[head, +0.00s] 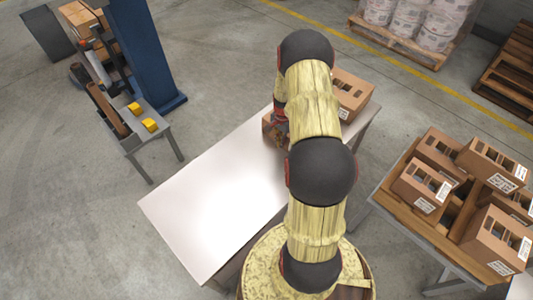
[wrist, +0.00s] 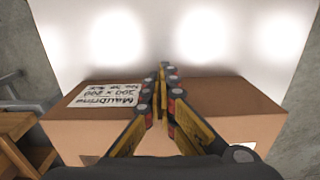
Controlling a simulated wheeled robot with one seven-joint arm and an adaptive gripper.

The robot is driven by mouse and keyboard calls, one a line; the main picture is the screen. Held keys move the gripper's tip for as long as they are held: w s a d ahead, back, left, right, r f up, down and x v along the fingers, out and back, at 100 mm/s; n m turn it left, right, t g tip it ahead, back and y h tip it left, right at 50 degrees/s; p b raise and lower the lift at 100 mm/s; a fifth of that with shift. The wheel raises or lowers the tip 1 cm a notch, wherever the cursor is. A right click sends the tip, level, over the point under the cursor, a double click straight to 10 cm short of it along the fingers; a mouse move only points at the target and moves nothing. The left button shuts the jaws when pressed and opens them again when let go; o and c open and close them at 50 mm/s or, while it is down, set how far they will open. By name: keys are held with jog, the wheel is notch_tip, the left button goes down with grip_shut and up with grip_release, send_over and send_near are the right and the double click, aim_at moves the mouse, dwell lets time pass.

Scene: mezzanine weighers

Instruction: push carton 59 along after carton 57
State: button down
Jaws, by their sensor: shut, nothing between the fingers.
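A brown carton (head: 354,92) stands at the far end of the pale table (head: 205,205), partly hidden behind my arm. A brown patch of carton (head: 267,124) shows left of my arm, beside my gripper (head: 280,122); I cannot tell whether it belongs to a second carton. In the wrist view, a carton (wrist: 225,128) with a white printed label (wrist: 106,95) lies across the picture below the fingertips. My gripper (wrist: 163,72) is shut and empty, its fingers in front of the carton's middle. Contact cannot be told. No carton number 57 or 59 is legible.
The near left part of the table is bare. A wooden tray (head: 395,209) of several cartons stands on a stand at right. A blue column (head: 143,55) and a small stand with yellow blocks (head: 149,125) are at upper left. Pallets (head: 400,42) stand behind.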

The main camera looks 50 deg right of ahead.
jog(key=d, duration=1.1)
jog(key=shift+d, duration=0.35)
jog(key=shift+a, duration=0.1)
